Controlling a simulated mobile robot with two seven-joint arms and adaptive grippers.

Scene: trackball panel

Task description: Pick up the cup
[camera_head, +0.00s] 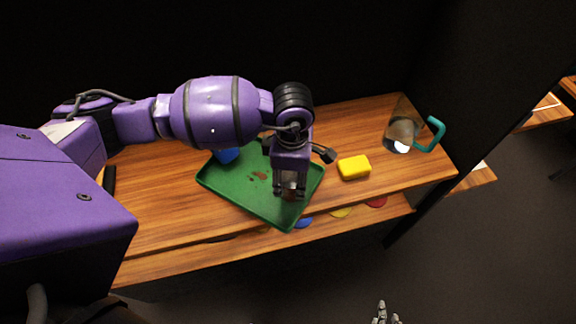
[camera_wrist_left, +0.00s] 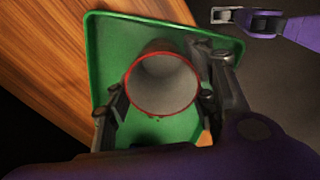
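The cup (camera_wrist_left: 161,84) has a grey inside and a red rim in the left wrist view. It stands on the green tray (camera_head: 236,197), between the fingers of my left gripper (camera_wrist_left: 163,98). Narrow gaps show between the rim and the fingers, so the gripper looks open around the cup. In the head view my left gripper (camera_head: 290,191) points down over the right part of the tray and mostly hides the cup. My right gripper (camera_head: 382,312) is at the bottom edge, away from the table and empty; its finger opening is too small to judge.
A yellow block (camera_head: 354,168) lies right of the tray on the wooden table (camera_head: 170,200). A clear pitcher with a teal handle (camera_head: 431,136) stands at the right end. A blue object (camera_head: 227,155) is partly hidden behind my left arm. Coloured discs (camera_head: 341,211) lie on a lower shelf.

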